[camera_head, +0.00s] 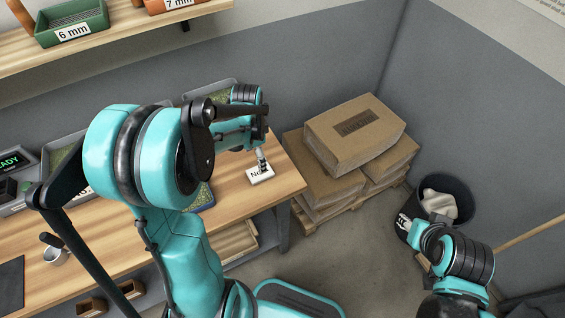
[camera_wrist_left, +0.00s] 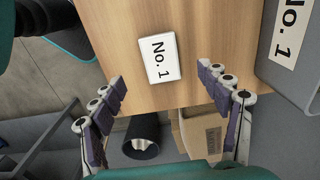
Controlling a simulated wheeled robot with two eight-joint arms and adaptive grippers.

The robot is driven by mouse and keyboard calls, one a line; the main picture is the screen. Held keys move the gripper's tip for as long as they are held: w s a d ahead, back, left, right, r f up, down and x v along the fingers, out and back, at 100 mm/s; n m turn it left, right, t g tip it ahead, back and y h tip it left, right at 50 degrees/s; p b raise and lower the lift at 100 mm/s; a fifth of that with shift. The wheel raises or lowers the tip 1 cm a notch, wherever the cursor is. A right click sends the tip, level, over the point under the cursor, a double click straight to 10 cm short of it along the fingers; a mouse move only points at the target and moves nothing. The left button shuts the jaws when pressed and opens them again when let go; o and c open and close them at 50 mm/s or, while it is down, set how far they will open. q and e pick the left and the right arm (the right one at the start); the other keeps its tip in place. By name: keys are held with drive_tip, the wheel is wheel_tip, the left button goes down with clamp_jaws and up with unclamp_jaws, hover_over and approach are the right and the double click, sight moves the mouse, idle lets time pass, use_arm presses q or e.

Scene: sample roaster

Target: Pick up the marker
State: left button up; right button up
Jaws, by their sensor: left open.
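The marker (camera_head: 262,178) is a small white block printed "No. 1". It sits on the wooden table near its right end, and its label is partly covered by my gripper in the head view. In the left wrist view the whole marker (camera_wrist_left: 159,59) shows, lying on the wood. My left gripper (camera_head: 262,158) is open and above the marker. In the left wrist view its fingers (camera_wrist_left: 162,78) are spread wide with nothing between them, and the marker appears ahead of the gap. My right gripper (camera_head: 408,222) hangs by the black bin, away from the table; its opening is unclear.
A grey tray (camera_wrist_left: 290,72) labelled "No. 1" stands beside the marker. Stacked cardboard boxes (camera_head: 355,130) are on a pallet right of the table. A black bin (camera_head: 458,190) with pale cloth stands further right. The wood around the marker is mostly bare.

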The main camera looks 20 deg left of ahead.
use_arm(q)
drive_tip(key=shift+w+f, duration=0.15)
drive_tip(key=shift+f, duration=0.15)
wheel_tip(320, 180, down, 2)
drive_tip(key=shift+b, duration=0.5)
wheel_tip(320, 180, down, 6)
drive_tip(key=shift+w+d+r+b, duration=0.15)
drive_tip(key=shift+r+b, duration=0.1)
drive_tip(key=shift+b, duration=0.9)
drive_tip(key=shift+r, duration=0.1)
drive_tip(key=c, duration=1.2)
